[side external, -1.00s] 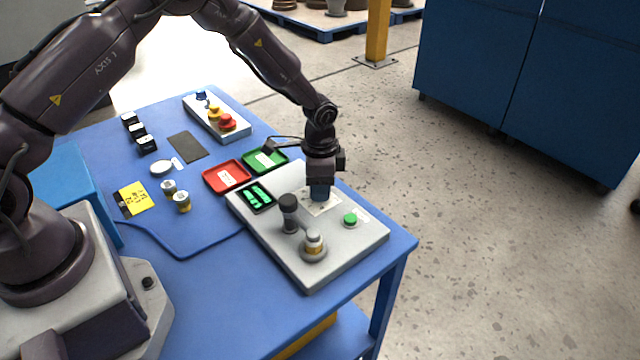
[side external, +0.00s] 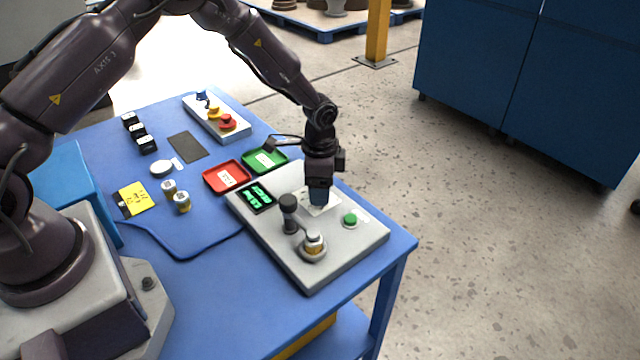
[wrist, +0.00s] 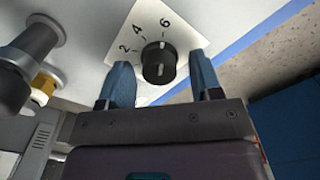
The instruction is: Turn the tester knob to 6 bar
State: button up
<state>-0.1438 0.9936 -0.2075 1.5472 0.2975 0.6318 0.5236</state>
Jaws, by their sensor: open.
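The tester (side external: 345,250) is a pale grey slab on the blue table. In the side view my gripper (side external: 319,200) points down over the dial plate (side external: 328,208) and hides the knob. A small display (side external: 256,197) shows green digits too small to read.
A dark-topped post (side external: 289,213) and a brass-and-grey valve (side external: 313,243) stand on the tester close to my gripper. A green button (side external: 350,219) is to its right. Red (side external: 222,187) and green (side external: 250,169) trays lie behind left.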

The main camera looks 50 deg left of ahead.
notch_tip(320, 180, up, 13)
dwell(0.5)
jog(key=s+r+n+t, duration=0.2)
jog(key=s+r+n, duration=0.2)
jog(key=s+r, duration=0.5)
jog(key=s+r+n+t, duration=0.3)
jog(key=s+r, duration=0.6)
jog(key=s, duration=0.8)
jog(key=shift+s+r+n+t, duration=0.2)
jog(key=shift+r+n+t, duration=0.15)
jog(key=shift+n, duration=0.35)
